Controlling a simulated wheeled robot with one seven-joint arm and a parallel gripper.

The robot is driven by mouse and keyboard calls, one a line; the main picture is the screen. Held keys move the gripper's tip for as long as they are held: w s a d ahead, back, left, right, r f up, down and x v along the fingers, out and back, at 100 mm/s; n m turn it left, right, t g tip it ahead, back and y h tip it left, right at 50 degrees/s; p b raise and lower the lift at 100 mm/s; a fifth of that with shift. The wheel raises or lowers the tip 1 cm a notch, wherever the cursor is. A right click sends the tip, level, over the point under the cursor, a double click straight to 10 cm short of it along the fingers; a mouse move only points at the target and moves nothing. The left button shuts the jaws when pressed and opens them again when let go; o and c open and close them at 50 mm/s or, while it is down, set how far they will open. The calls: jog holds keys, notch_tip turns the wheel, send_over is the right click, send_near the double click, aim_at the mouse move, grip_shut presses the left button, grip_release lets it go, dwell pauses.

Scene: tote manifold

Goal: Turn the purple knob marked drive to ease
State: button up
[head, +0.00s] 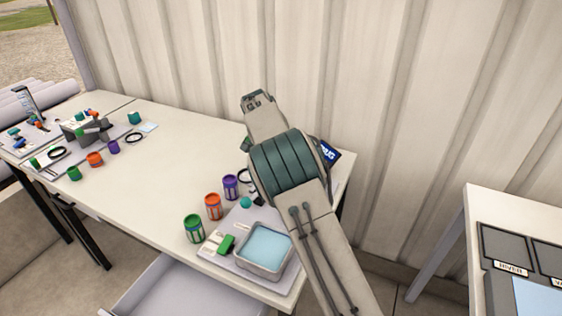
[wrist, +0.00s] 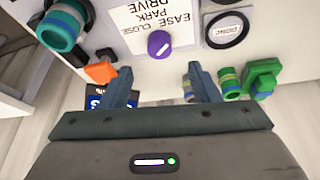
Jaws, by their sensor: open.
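The purple knob (wrist: 159,44) shows in the wrist view on a pale panel, with a white mark on its face. Beside it is a white label (wrist: 150,18) with the words ease, close, park and drive; from this picture I cannot tell exactly which word the mark points at. My gripper (wrist: 162,82) is open and empty, its two fingers to either side and short of the knob, apart from it. In the head view my arm covers the right end of the table, and I cannot make out the knob there.
In the wrist view a teal knob (wrist: 62,27), an orange piece (wrist: 101,72), a round dial (wrist: 227,29) and a green knob (wrist: 262,77) surround it. In the head view, jars and a tray of blue liquid (head: 264,247) stand on the table (head: 165,165).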

jog(key=v, duration=0.6)
jog(key=shift+r, duration=0.1)
jog(key=s+d+r+n+g+y, duration=0.1)
jog(key=s+d+r, duration=0.3)
jog(key=s+d, duration=0.4)
jog(key=s+d+r+n+y, duration=0.1)
jog(key=s+d+r, duration=0.4)
jog(key=d, duration=0.5)
jog(key=s+d+f+n, duration=0.1)
jog(key=s+d, duration=0.1)
jog(key=s, duration=0.7)
jog(key=s+d+f+n+p, duration=0.1)
jog(key=s+d+f, duration=0.1)
jog(key=s, duration=0.7)
jog(key=s+d+f+n, duration=0.1)
jog(key=s+d, duration=0.1)
jog(key=s, duration=0.7)
jog(key=shift+d+f+n+y+p, duration=0.3)
jog(key=shift+d+f+n+p, duration=0.1)
